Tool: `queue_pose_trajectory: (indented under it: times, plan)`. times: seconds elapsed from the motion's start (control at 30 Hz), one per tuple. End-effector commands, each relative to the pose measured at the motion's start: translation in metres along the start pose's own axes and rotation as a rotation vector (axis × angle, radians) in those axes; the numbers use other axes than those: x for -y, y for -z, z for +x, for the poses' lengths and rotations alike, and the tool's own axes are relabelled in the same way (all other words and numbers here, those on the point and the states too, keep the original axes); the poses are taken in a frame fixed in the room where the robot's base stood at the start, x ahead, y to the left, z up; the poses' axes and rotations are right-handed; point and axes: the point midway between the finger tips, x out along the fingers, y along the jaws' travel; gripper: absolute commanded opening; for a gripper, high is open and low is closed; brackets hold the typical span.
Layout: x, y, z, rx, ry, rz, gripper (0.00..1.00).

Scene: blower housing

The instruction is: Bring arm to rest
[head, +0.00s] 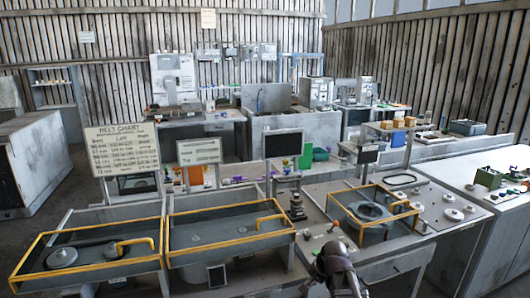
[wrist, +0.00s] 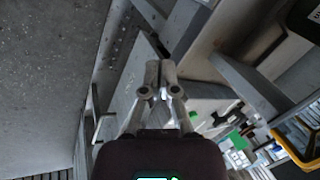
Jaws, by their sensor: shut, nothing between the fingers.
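My gripper (wrist: 161,80) shows in the wrist view with its two fingers together and nothing between them. The wrist view is turned on its side, and the fingers are in the air in front of grey bench surfaces. In the head view my arm (head: 334,262) rises at the bottom, right of centre, in front of the bench. The fingertips cannot be made out in the head view.
Two yellow-railed trays (head: 228,231) stand left of my arm. A yellow-framed housing (head: 371,211) sits on the bench just right of it. A dark stacked part (head: 297,207) stands behind my arm. A belt chart board (head: 122,150) stands at left. Open floor lies at far left.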

Motion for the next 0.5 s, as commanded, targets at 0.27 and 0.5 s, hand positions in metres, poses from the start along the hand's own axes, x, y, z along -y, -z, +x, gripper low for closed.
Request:
queue_pose_trajectory:
  times: [0.27, 0.5]
  plan:
    - [-0.072, -0.064, -0.001, 0.108, -0.231, -0.442, 0.0]
    - [-0.104, -0.088, -0.007, 0.191, -0.335, -0.65, 0.0]
